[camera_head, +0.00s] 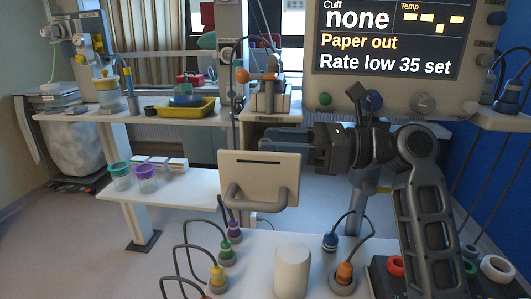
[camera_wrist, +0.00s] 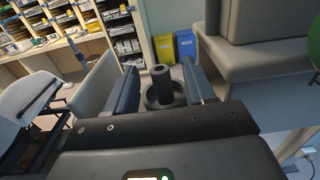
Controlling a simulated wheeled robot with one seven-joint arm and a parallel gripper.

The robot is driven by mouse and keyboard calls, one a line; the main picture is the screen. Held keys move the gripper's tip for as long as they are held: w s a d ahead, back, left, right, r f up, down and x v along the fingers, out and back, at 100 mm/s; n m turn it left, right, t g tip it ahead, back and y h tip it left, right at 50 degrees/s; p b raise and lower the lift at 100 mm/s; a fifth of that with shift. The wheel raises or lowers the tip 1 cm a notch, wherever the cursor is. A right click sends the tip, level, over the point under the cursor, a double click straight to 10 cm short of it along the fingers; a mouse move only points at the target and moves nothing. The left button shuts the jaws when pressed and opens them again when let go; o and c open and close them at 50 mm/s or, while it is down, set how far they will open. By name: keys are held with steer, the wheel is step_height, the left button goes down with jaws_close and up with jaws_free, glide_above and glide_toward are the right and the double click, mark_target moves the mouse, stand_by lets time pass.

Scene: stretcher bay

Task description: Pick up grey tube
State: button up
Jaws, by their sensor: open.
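My gripper (camera_head: 302,139) is at mid-height in the head view, pointing left above the cream panel. In the wrist view its two fingers (camera_wrist: 162,88) stand apart with a clear gap, and nothing is gripped. A dark grey cylinder (camera_wrist: 161,76) shows upright between the fingers, with a round grey base or ring (camera_wrist: 152,99) around its lower part. It looks like the grey tube, but I cannot tell its distance from the fingers. I cannot make it out clearly in the head view.
A cream panel with a grey handle (camera_head: 262,197) stands below my gripper. The front table holds a pale cylinder (camera_head: 292,270) and several corded coloured plugs. A yellow tray (camera_head: 186,112) sits on the back shelf. A large monitor (camera_head: 390,38) hangs behind my arm.

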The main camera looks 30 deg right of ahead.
steer(key=shift+c, duration=0.4)
jaws_close()
